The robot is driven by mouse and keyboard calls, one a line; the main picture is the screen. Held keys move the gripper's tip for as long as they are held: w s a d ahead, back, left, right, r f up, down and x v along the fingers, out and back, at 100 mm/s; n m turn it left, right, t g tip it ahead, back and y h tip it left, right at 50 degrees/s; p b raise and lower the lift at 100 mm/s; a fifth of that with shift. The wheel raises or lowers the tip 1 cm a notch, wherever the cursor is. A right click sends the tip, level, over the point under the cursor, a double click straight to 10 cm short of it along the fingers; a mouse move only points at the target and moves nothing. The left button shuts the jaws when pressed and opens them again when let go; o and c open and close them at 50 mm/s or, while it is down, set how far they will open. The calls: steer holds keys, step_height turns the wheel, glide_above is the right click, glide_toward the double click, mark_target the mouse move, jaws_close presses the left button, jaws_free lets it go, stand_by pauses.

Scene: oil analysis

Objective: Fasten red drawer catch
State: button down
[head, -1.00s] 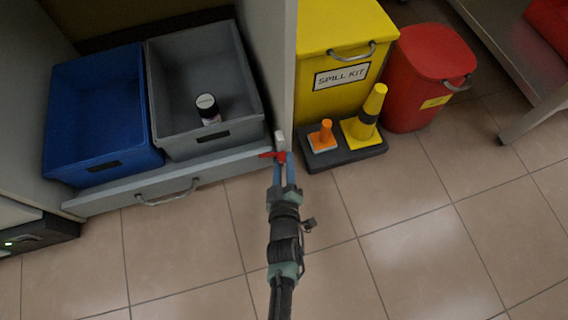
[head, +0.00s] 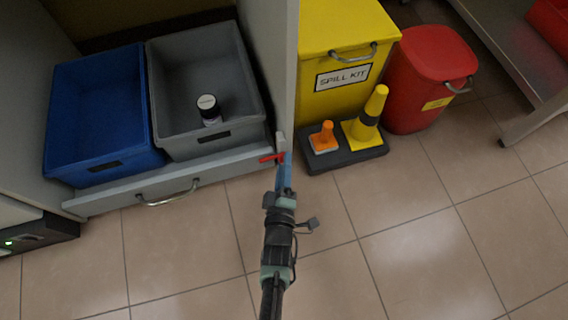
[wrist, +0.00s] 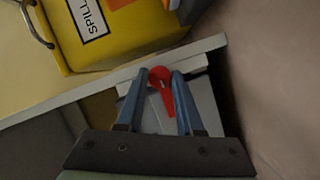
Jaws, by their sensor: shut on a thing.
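The red drawer catch (head: 271,158) sits at the right end of the grey drawer front (head: 228,166), beside the cabinet's side panel. In the wrist view the red catch (wrist: 167,96) lies between the two blue fingers. My gripper (head: 284,157) is shut on the catch; its fingers (wrist: 161,78) also show in the wrist view. In the head view the fingers overlap nearly edge-on and hide part of the catch. The drawer holds a blue bin (head: 103,170) and a grey bin (head: 190,143).
A metal handle (head: 168,197) is on the drawer front. To the right are a black tray (head: 345,160) with two cones, a yellow spill kit box (head: 318,42) and a red bin (head: 425,85). The tiled floor in front is clear.

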steer(key=c, duration=0.5)
jaws_free()
steer(key=shift+c, duration=0.2)
steer(key=s+r+p, duration=0.1)
steer(key=s+p, duration=0.6)
steer(key=s, duration=0.5)
steer(key=shift+s+a+r, duration=0.3)
steer(key=shift+s, duration=0.1)
